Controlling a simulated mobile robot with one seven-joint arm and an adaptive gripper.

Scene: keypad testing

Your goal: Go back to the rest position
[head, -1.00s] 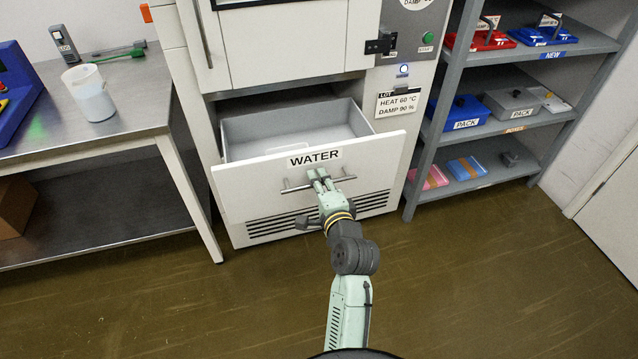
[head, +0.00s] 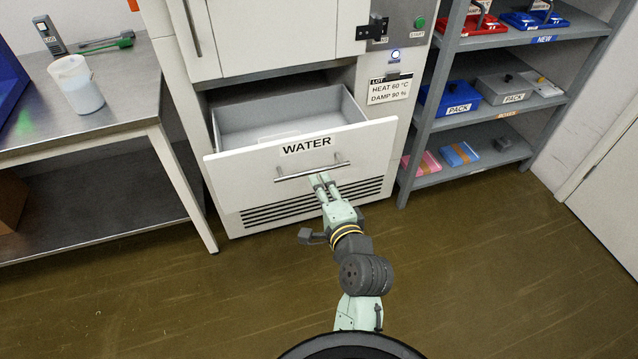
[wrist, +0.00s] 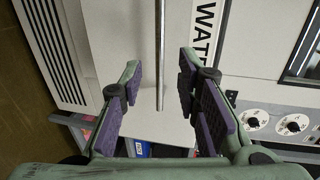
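My gripper (head: 319,180) is in front of the open drawer labelled WATER (head: 232,172), just below its bar handle (head: 312,171) in the head view. In the wrist view my gripper's two fingers (wrist: 152,90) stand apart with nothing between the pads. The bar handle (wrist: 160,50) lies ahead between the finger directions and looks clear of the pads. The drawer is pulled out of the white cabinet, and its grey inside is visible with a pale flat item on its floor.
A steel table (head: 120,112) with a white jug (head: 76,85) stands at the left. A grey shelf rack (head: 470,129) with blue, grey and red boxes stands at the right. The brown floor (head: 480,270) in front is clear.

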